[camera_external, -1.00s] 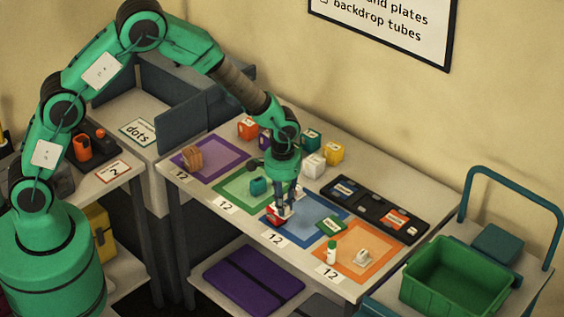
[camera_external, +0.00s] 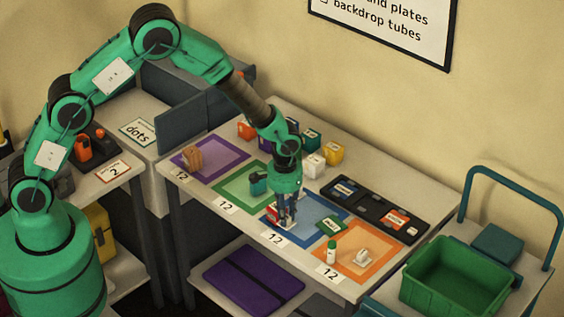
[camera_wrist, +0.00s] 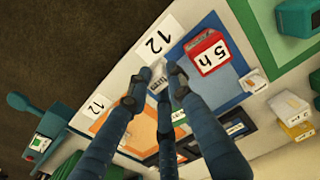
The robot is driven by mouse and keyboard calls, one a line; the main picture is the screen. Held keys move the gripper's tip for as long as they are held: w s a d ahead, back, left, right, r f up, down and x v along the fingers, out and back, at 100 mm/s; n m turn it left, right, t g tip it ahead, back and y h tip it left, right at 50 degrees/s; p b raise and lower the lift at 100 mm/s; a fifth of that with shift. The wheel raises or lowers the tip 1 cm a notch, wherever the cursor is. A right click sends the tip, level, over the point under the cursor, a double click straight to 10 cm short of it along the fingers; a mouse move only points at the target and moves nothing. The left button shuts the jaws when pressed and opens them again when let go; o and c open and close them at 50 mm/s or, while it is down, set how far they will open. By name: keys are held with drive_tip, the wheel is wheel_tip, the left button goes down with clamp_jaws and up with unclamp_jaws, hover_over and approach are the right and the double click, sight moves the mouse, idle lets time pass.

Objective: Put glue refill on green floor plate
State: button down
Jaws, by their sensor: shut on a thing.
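My gripper (camera_external: 288,220) is low over the front part of the blue plate (camera_external: 318,232), just right of a red box. In the wrist view its fingers (camera_wrist: 164,77) are closed around a small pale object (camera_wrist: 157,82). The fingers hide much of it, and I cannot tell for sure that it is the glue refill, or whether it touches the plate. The green floor plate (camera_external: 233,190) lies to the left of the blue one. A teal object (camera_external: 257,187) stands on its right part.
The red box (camera_wrist: 207,52) stands close beside my fingers. A green-capped white bottle (camera_external: 331,252) and a white item (camera_external: 362,256) stand on the orange plate. Several small containers (camera_external: 315,165) line the back, with a dark tray (camera_external: 372,207) to their right. The green plate's left part is bare.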

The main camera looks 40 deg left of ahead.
drive_tip(key=w+d, duration=0.2)
drive_tip(key=w, duration=0.2)
drive_tip(key=w+d+f, duration=0.1)
drive_tip(key=w+d, duration=0.1)
drive_tip(key=w, duration=0.3)
drive_tip(key=w+d, duration=0.3)
drive_tip(key=w, duration=0.1)
drive_tip(key=shift+w+f+b, duration=0.2)
drive_tip(key=shift+b, duration=0.2)
drive_tip(key=shift+a, duration=0.1)
drive_tip(key=shift+f, duration=1.75)
drive_tip(key=shift+f+b, duration=0.15)
drive_tip(key=shift+b, duration=0.15)
drive_tip(key=c, duration=1.6)
unclamp_jaws()
drive_tip(key=shift+o, duration=0.2)
wheel_tip(320, 180, up, 12)
drive_tip(key=p, duration=0.1)
